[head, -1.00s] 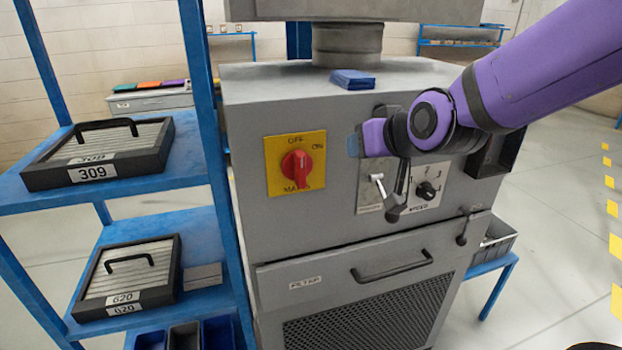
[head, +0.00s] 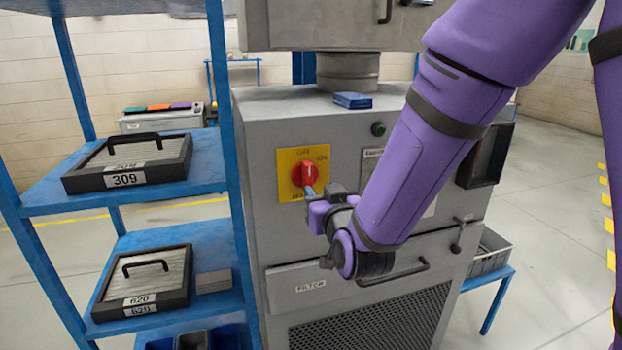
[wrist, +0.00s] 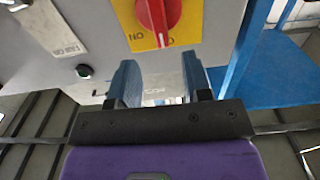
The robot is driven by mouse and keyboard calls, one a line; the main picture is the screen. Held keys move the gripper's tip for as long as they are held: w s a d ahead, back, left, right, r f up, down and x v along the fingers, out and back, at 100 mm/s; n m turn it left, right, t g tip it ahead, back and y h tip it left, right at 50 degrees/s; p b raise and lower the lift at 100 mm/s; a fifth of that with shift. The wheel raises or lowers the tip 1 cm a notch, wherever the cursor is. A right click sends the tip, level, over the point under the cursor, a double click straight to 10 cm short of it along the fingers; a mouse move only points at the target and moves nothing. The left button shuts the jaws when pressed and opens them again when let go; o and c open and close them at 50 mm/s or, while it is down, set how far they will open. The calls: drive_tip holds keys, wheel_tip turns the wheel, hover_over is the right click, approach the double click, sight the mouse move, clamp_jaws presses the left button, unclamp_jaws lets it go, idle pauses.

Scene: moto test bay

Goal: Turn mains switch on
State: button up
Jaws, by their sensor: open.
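The mains switch is a red rotary knob (head: 304,175) on a yellow plate (head: 285,187) on the grey cabinet front. Its grip stands roughly upright, towards the OFF label at the top; ON is at the right. My gripper (head: 311,189) is at the lower right of the knob in the head view, and its far finger is partly hidden. In the wrist view my gripper (wrist: 160,74) is open with two blue fingers and an empty gap. The red knob (wrist: 158,14) shows just beyond the fingertips, roughly centred between them. I cannot tell whether a finger touches it.
A blue shelf (head: 215,160) with filters 309 (head: 127,163) and 620 (head: 145,281) stands left of the cabinet. A filter drawer handle (head: 395,272) juts out below my wrist. A green button (head: 378,129) is right of the switch. Open floor lies at the right.

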sight(310, 177)
drive_tip(key=x, duration=0.9)
clamp_jaws()
